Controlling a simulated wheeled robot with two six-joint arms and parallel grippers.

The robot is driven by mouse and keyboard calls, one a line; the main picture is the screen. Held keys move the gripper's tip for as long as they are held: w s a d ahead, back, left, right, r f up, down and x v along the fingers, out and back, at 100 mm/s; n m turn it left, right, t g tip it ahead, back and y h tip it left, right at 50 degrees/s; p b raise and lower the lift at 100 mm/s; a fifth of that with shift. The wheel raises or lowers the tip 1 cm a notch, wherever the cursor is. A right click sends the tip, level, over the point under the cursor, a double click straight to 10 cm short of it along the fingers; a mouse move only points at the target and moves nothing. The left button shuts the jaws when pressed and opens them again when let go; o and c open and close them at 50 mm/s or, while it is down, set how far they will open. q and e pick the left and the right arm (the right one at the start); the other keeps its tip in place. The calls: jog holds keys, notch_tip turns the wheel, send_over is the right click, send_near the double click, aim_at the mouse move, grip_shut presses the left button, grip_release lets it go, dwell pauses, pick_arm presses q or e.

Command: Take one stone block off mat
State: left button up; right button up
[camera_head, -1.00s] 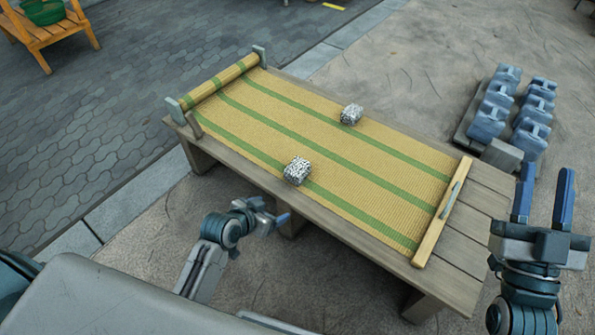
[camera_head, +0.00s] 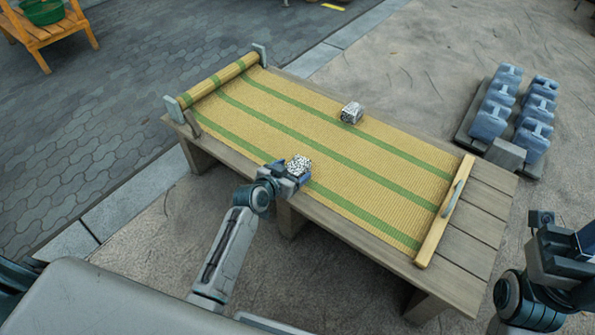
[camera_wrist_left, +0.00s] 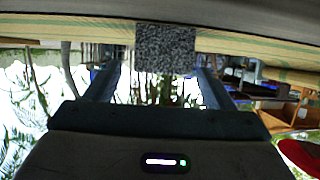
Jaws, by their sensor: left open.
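Two speckled grey-white stone blocks rest on the yellow mat (camera_head: 310,135) with green stripes. The near block (camera_head: 299,164) sits by the mat's near edge; the far block (camera_head: 351,112) is towards the far edge. My left gripper (camera_head: 290,172) is open at the near block, its fingers low beside it and partly hiding its lower part. In the left wrist view the near block (camera_wrist_left: 165,48) shows centred between the two spread fingers, with gaps on both sides. My right gripper (camera_head: 582,240) is at the right picture edge, partly cut off, away from the mat.
The mat lies on a low wooden table (camera_head: 480,205), rolled at its left end, with a wooden bar (camera_head: 445,212) at its right end. Bare planks lie right of the bar. Several grey weights (camera_head: 490,122) stand beyond the table. A green bowl (camera_head: 42,12) is far left.

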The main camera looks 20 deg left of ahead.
aim_at(296, 167)
pick_arm(q)
jog(key=b+x, duration=0.2)
jog(key=x, duration=0.3)
jog(key=shift+a, duration=0.1)
jog(key=shift+r, duration=0.1)
jog(key=c, duration=1.4)
